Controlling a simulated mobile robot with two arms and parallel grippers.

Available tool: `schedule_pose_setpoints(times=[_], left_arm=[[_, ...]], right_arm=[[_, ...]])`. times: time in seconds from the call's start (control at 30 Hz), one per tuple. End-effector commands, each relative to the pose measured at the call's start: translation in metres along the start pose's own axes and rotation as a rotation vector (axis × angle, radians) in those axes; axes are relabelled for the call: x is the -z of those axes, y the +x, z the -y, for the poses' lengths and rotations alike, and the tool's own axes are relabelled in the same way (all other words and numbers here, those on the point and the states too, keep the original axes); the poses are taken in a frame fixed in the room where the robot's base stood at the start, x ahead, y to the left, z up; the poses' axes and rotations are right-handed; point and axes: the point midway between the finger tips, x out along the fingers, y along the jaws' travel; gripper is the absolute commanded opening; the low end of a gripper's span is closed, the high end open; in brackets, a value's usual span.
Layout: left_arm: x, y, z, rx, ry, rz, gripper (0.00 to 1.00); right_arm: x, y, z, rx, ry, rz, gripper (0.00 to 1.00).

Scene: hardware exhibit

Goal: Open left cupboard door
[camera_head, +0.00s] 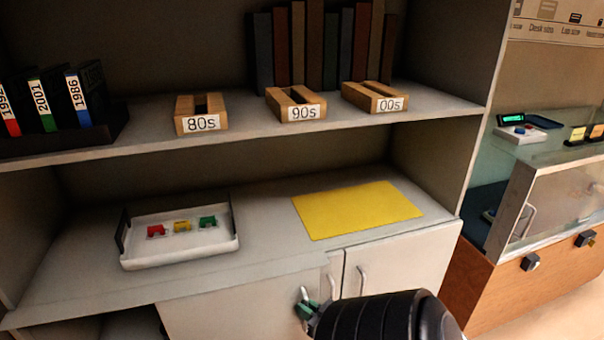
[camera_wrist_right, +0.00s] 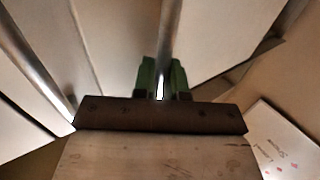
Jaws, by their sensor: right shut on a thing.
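The left cupboard door (camera_head: 235,303) is a pale panel below the counter. Its top edge seems to stand a little forward of the neighbouring door; how far it is ajar is hard to tell. My right gripper (camera_head: 306,305) has green fingertips and is at the right part of this panel. In the right wrist view, the gripper (camera_wrist_right: 162,80) is shut on an upright metal handle (camera_wrist_right: 167,35), which passes between the green fingers. In the head view my dark wrist hides part of the doors. My left gripper is not in view.
Another door (camera_head: 400,265) with a metal handle (camera_head: 361,281) is to the right. A dark opening (camera_head: 130,325) shows at lower left. The counter bears a white tray (camera_head: 180,256) and a yellow sheet (camera_head: 357,209). A glass display case (camera_head: 560,200) stands at right.

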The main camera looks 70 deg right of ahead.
Motion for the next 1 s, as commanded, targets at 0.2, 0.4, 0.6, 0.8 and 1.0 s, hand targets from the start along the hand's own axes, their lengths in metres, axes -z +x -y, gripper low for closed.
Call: schedule_pose_setpoints(times=[0.2, 0.4, 0.6, 0.8, 1.0], left_arm=[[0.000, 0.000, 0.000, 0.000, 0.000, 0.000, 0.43], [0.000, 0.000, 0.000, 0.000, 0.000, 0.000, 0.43], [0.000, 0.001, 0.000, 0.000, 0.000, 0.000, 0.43], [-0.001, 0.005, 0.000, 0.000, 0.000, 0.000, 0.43], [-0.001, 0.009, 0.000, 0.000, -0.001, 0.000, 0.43]], right_arm=[[-0.001, -0.001, 0.001, 0.000, 0.000, 0.002, 0.22], [-0.001, 0.000, 0.001, 0.000, 0.000, 0.001, 0.22], [-0.002, -0.010, 0.001, 0.000, 0.000, 0.003, 0.22], [-0.003, -0.048, 0.000, -0.001, 0.000, 0.007, 0.22], [-0.002, -0.086, 0.000, -0.002, 0.000, 0.004, 0.22]])
